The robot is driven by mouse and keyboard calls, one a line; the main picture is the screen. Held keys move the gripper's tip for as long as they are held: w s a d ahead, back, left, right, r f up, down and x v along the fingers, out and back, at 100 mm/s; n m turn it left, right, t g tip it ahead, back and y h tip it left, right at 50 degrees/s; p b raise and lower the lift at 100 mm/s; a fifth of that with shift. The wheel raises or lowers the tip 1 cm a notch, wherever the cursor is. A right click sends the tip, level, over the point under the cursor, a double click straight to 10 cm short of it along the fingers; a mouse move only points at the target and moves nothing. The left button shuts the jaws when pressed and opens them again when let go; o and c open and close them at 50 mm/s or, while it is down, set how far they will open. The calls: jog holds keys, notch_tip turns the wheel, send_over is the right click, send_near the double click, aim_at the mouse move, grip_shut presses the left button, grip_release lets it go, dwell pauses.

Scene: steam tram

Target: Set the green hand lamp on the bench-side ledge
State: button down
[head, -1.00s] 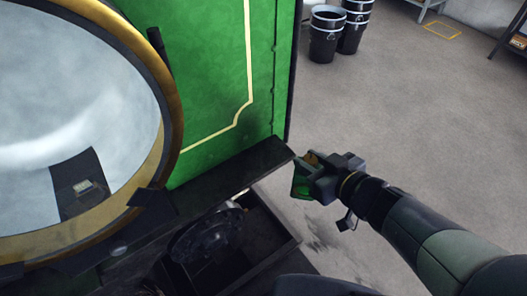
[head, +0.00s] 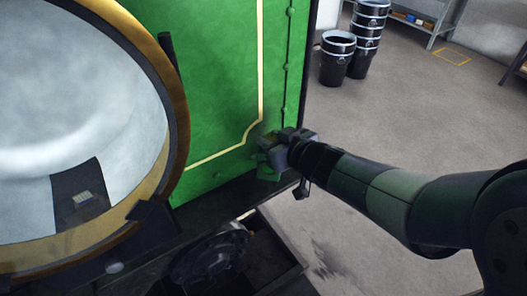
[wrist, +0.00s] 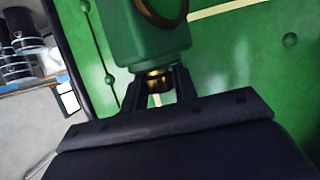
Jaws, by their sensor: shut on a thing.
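The green hand lamp (wrist: 150,38) is a boxy green body with a brass neck and a dark ring handle in the wrist view. My gripper (wrist: 160,85) is shut on the lamp at its brass neck. In the head view my gripper (head: 280,148) and the small visible part of the lamp (head: 266,172) are in front of the green tram panel, near its right edge. Much of the lamp is hidden by my gripper in the head view. I cannot tell whether the lamp touches the dark ledge (head: 212,205) below the panel.
The green panel (head: 225,80) has rivets and a cream line. A large brass-rimmed round glass (head: 178,90) stands at left. A dark open box (head: 285,262) lies below the ledge. Black buckets (head: 338,60) and a shelf (head: 432,22) stand behind on the open grey floor (head: 410,110).

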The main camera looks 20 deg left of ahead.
aim_at(264, 173)
jog(key=w+a, duration=0.2)
jog(key=shift+w+a, duration=0.1)
jog(key=shift+a, duration=0.3)
jog(key=shift+f+b, duration=0.5)
jog(key=shift+f, duration=0.25)
notch_tip(264, 173, down, 5)
jog(key=shift+d+r+b, duration=0.15)
jog(key=shift+b, duration=1)
jog(key=shift+w+a+f, duration=0.1)
jog(key=shift+a+f, duration=0.1)
jog(key=shift+f, duration=0.15)
jog(key=shift+f, duration=0.3)
jog(key=c, duration=1.1)
grip_release()
jog(key=shift+r, duration=0.15)
